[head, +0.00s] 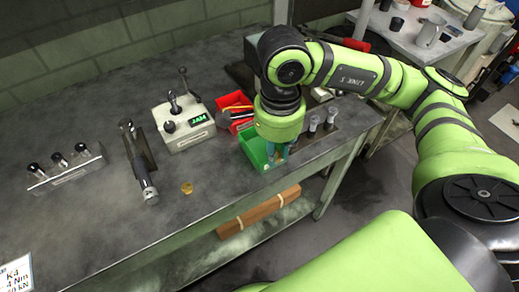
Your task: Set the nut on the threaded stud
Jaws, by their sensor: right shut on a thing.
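My right gripper (277,155) points down at the green bin (252,151) near the bench's front edge. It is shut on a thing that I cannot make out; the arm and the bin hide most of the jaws. No nut shows clearly; a small brass-coloured piece (187,187) sits on the bare bench to the left. I cannot tell which upright part is the threaded stud. A dark fixture with a long rod (141,167) stands left of the brass-coloured piece. My left gripper is not in view.
A red bin (234,103) is behind the green one. A holder with several dark-topped pieces (66,171) stands at left. Metal cylinders (312,126) stand right of my gripper.

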